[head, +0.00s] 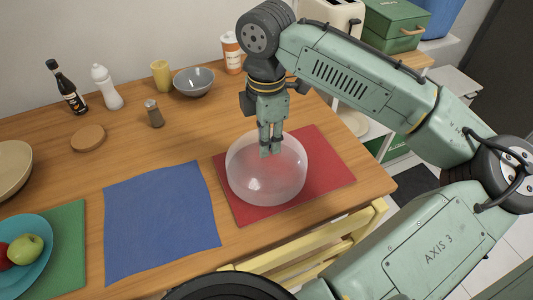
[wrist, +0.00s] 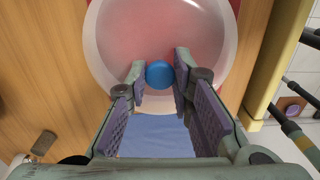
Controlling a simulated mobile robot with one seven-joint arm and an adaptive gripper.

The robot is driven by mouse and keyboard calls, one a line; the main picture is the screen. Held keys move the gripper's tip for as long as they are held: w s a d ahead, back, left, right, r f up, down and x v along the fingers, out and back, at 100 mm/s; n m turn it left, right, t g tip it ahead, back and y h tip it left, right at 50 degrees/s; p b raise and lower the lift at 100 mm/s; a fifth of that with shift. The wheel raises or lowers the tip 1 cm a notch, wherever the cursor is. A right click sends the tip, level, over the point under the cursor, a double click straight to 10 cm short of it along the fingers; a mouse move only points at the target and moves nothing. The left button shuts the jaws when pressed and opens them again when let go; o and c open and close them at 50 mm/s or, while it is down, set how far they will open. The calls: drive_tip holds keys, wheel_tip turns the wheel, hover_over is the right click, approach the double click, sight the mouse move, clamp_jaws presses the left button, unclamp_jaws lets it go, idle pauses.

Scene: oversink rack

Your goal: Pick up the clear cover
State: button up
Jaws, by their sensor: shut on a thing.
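The clear cover (head: 262,184) is a round, see-through, frosted dome over the red mat (head: 333,172). In the wrist view the cover (wrist: 110,38) fills the top middle, with a round blue knob (wrist: 159,74) at its near side. My gripper (head: 270,151) points down at the cover's top in the head view. In the wrist view the fingers of my gripper (wrist: 160,78) are shut on the knob, one on each side. The fingers hide the knob in the head view. I cannot tell whether the cover's rim touches the mat.
A blue mat (head: 162,225) lies flat and bare to the left. A teal plate (head: 40,267) with apples sits on a green mat (head: 68,240). A sauce bottle (head: 68,90), white bottle (head: 106,88), yellow cup (head: 161,75) and grey bowl (head: 194,82) stand at the back. A yellow chair (head: 305,250) stands in front.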

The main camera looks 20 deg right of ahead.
clamp_jaws()
drive_tip(key=shift+r, duration=0.15)
